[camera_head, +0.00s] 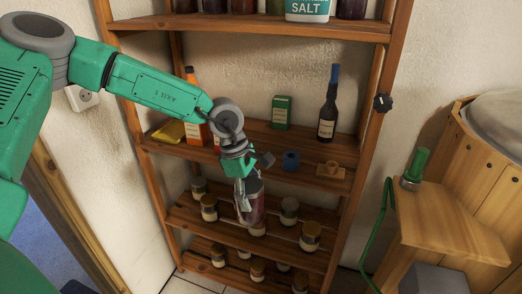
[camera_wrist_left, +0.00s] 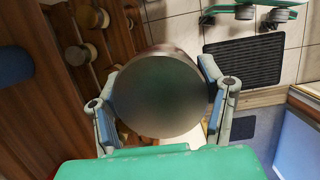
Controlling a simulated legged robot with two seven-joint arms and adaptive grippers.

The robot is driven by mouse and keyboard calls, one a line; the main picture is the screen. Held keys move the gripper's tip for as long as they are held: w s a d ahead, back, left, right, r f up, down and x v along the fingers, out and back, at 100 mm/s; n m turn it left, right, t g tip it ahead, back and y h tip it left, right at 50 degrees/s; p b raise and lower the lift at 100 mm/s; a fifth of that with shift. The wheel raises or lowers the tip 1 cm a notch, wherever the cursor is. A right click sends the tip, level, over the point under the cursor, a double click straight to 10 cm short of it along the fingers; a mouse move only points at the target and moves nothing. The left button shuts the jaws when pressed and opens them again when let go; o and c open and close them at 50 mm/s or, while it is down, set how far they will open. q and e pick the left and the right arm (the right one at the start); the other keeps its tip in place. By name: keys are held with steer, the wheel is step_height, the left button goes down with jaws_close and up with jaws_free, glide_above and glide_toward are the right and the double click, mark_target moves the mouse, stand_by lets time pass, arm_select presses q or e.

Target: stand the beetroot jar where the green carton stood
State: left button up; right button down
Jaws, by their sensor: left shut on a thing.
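My left gripper (camera_head: 243,190) is shut on the beetroot jar (camera_head: 257,209), a glass jar with dark red contents. It holds the jar roughly upright in front of the shelf rack, below the middle shelf's front edge in the head view. In the left wrist view the jar's round dark lid (camera_wrist_left: 160,95) fills the middle, with a finger on each side. The green carton (camera_head: 281,112) stands at the back of the middle shelf (camera_head: 257,137), left of a dark bottle (camera_head: 328,110). My right gripper is not in view.
Several small jars fill the lower shelves. A wooden bench (camera_head: 440,222) stands at right.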

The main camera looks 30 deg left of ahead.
arm_select(q)
steer(key=w+a+r+n+t+y+p, duration=0.25)
steer(key=w+a+r+n+p, duration=0.3)
steer(key=n, duration=0.85)
steer(key=shift+n+y, duration=0.35)
steer(key=shift+n, duration=0.25)
steer(key=w+a, duration=0.1)
steer(key=w, duration=0.4)
steer(key=w+a+f+p, duration=0.1)
steer(key=w+a, duration=0.1)
steer(key=w, duration=0.4)
steer(key=w+a+p, duration=0.1)
steer(key=w+a, duration=0.1)
steer(key=w, duration=0.4)
steer(key=shift+a+f, duration=0.1)
steer(key=shift+f, duration=0.55)
steer(key=o, duration=1.6)
